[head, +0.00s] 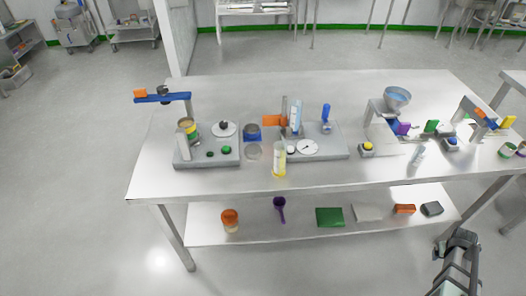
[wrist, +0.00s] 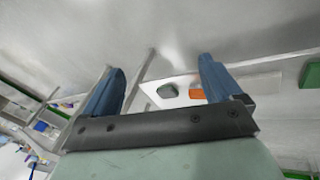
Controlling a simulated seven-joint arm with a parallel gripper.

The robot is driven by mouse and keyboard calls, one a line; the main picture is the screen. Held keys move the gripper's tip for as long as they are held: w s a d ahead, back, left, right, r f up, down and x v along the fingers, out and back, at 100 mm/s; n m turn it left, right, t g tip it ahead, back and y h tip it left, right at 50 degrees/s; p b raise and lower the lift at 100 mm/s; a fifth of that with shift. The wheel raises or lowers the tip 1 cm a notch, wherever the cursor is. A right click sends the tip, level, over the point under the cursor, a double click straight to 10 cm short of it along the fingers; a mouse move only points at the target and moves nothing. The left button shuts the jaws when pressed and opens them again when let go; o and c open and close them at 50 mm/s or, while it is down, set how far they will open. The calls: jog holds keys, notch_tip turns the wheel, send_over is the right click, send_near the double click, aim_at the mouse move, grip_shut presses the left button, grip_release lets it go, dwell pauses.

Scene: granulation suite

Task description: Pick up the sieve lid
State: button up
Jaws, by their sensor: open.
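A pale round disc with a dark knob (head: 224,128) lies on the left grey base and looks like the sieve lid, though it is too small to be sure. My gripper (head: 460,248) is at the lower right, in front of the table and far from the lid. In the wrist view my gripper (wrist: 158,80) has its two blue fingers wide apart with nothing between them. I cannot make out the lid there.
The steel table (head: 345,178) holds a yellow cylinder (head: 279,160), a funnel (head: 396,98) on a stand and a raised blue bar (head: 162,97) at left. The lower shelf (head: 260,228) carries an orange-topped jar (head: 230,220), a green block (head: 329,217) and other small items.

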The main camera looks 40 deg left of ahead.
jog(key=w+a+r+n+t, duration=0.1)
jog(key=w+a+r+t, duration=0.15)
jog(key=w+r, duration=0.8)
jog(key=w+a+r+n+t, duration=0.1)
jog(key=w+r+n+t, duration=0.15)
jog(key=w+r, duration=0.8)
jog(key=a+r+n+t+y, duration=0.1)
jog(key=a+r, duration=1)
jog(key=r, duration=0.2)
jog(key=a+r+n+t+y, duration=0.1)
jog(key=a+r+t, duration=0.1)
jog(key=a+r, duration=0.95)
jog(key=n+g, duration=1.2)
jog(key=n, duration=1.4)
send_over(253, 149)
jog(key=f, duration=1.6)
jog(key=shift+w+d, duration=0.25)
jog(key=shift+d, duration=0.05)
jog(key=shift+s+a+f, duration=0.1)
jog(key=shift+a+f, duration=0.05)
jog(key=shift+f, duration=1.2)
jog(key=shift+s+a+f, duration=0.1)
jog(key=shift+a+f, duration=0.05)
jog(key=shift+f, duration=1.15)
